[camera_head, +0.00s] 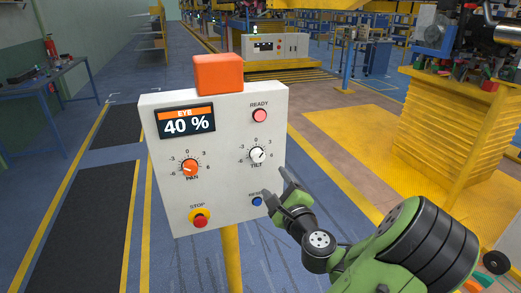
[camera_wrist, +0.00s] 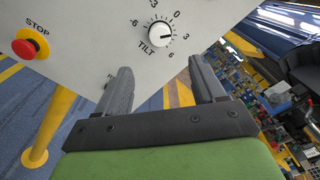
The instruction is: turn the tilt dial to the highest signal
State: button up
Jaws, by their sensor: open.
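The control panel (camera_head: 225,115) is a white box on a yellow post. Its display (camera_head: 186,122) reads "EYE 40 %". My gripper (camera_head: 275,182) is open and empty, below and right of the tilt dial. In the wrist view the fingers (camera_wrist: 157,75) are apart, with the dial beyond their tips and not touched.
A red stop button (camera_head: 200,217) on a yellow base sits at the panel's lower left. A blue reset button (camera_head: 257,201) is close to my gripper. A pink ready lamp (camera_head: 260,115) is above the tilt dial. A yellow platform (camera_head: 375,140) stands behind at right.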

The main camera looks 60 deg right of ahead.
aim_at(259, 159)
jog(key=p+x, duration=0.3)
jog(key=x, duration=1)
jog(key=c, duration=1.1)
jog(key=shift+o, duration=0.2)
jog(key=shift+n+b, duration=0.35)
jog(key=shift+n, duration=0.05)
jog(key=n+b, duration=0.2)
jog(key=shift+a+f+n+b, duration=0.1)
jog(key=shift+f+n+b, duration=0.05)
jog(key=shift+n+b, duration=0.2)
jog(key=n+b, duration=0.3)
jog(key=shift+n+b, duration=0.35)
jog(key=n+b, duration=0.4)
jog(key=b, duration=0.1)
jog(key=shift+f, duration=0.1)
jog(key=n+b, duration=0.3)
jog(key=shift+n+b, duration=0.3)
